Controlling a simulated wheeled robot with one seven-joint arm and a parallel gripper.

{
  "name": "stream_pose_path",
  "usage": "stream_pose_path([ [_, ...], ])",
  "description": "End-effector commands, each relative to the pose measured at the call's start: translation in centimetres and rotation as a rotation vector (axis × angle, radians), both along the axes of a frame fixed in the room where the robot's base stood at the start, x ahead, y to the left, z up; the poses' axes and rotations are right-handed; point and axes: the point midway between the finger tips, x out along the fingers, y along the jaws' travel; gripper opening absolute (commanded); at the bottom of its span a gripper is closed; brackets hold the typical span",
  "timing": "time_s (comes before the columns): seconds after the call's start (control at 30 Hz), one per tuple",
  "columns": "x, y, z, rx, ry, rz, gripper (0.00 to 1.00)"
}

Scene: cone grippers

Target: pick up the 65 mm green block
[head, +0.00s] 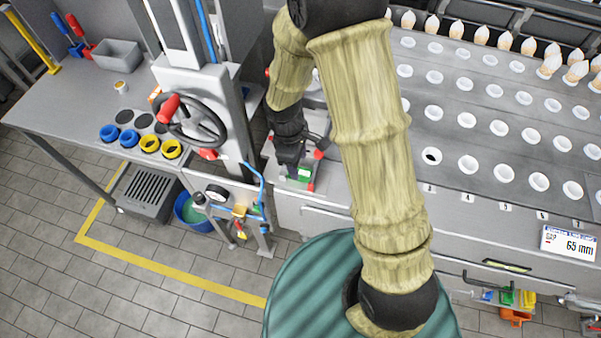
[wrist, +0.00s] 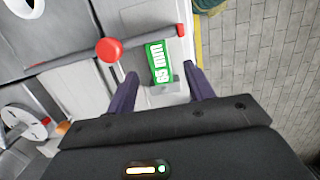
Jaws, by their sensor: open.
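The green block (wrist: 159,62) carries the white print "65 mm" and lies on a light metal surface in the wrist view. It also shows as a small green patch below my gripper in the head view (head: 304,174). My gripper (wrist: 158,82) is open, with one dark finger on each side of the block's near end. The gap between the fingers is empty of any grip, and I cannot tell how high they are above the surface. In the head view my gripper (head: 296,168) is largely hidden by its own dark body.
A bar with red round ends (wrist: 109,49) runs close by the block. A grey workbench (head: 60,105) with a handwheel (head: 196,120) stands left.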

Motion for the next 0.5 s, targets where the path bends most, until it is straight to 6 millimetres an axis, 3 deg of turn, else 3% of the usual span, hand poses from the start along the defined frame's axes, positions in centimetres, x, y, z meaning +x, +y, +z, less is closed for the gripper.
stream_pose_path([
  [0.3,-0.2,-0.3,-3.5,-0.001,0.002,0.003,0.53],
  [0.5,-0.2,-0.2,-3.9,0.000,0.000,0.005,0.53],
])
